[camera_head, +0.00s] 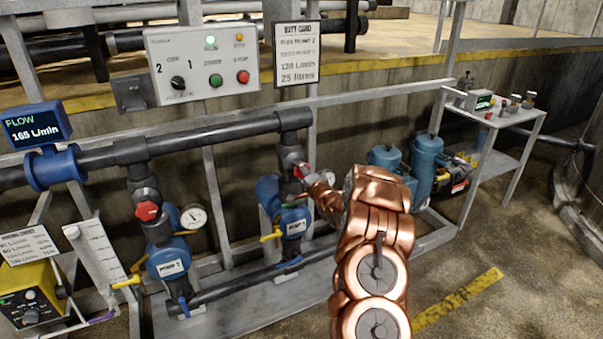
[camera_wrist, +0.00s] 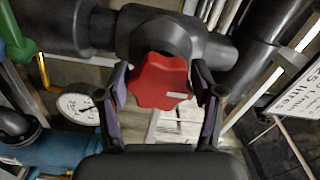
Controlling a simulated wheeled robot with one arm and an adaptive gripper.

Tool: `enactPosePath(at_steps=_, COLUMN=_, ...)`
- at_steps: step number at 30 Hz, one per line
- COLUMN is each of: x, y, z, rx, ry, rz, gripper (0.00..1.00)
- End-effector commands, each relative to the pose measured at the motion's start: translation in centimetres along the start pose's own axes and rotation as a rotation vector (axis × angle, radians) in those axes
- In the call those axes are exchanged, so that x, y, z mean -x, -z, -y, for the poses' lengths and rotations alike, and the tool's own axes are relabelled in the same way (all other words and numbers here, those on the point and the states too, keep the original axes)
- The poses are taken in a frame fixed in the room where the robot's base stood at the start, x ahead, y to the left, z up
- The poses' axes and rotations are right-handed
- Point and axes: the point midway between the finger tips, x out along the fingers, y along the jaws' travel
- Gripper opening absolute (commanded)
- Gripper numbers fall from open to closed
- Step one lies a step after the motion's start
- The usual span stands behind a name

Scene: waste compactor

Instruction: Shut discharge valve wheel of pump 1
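The red lobed valve wheel (camera_wrist: 160,82) of the right-hand pump (camera_head: 292,222) sits on a dark pipe fitting, centred in the wrist view. In the head view the wheel (camera_head: 301,170) is partly hidden by my gripper (camera_head: 308,174). In the wrist view my gripper (camera_wrist: 161,95) has its fingers spread on either side of the wheel, with narrow gaps visible; contact cannot be made out. The other pump (camera_head: 172,260) stands to the left with its own red wheel (camera_head: 147,211). The small pump labels are hard to read.
A flow display (camera_head: 33,128) reads 165 L/min. A control box (camera_head: 202,62) with a lit green lamp and a duty card (camera_head: 297,52) hang above. Yellow-handled levers (camera_head: 271,237) sit low on the pumps. A gauge (camera_wrist: 80,107) is left of the wheel. Floor at right is open.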

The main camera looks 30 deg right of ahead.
Motion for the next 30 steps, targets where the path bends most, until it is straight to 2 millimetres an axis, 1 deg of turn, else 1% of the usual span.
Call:
enactPosePath(at_steps=1, x=0.0, y=-0.2, z=-0.2, rx=-0.002, ry=-0.005, rz=0.003, gripper=0.70)
enactPosePath(at_steps=7, x=0.0, y=-0.1, z=-0.1, rx=-0.001, ry=-0.003, rz=0.001, gripper=0.91)
enactPosePath(at_steps=16, x=0.0, y=0.0, z=-0.1, rx=0.000, ry=-0.001, rz=0.000, gripper=0.91)
enactPosePath(at_steps=20, x=0.4, y=0.1, z=-0.1, rx=-0.001, ry=-0.002, rz=-0.001, gripper=0.91)
enactPosePath(at_steps=26, x=2.2, y=0.2, z=0.1, rx=-0.001, ry=0.000, rz=-0.002, gripper=0.91)
enactPosePath(at_steps=30, x=4.0, y=0.1, z=0.0, rx=-0.002, ry=0.000, rz=-0.001, gripper=0.91)
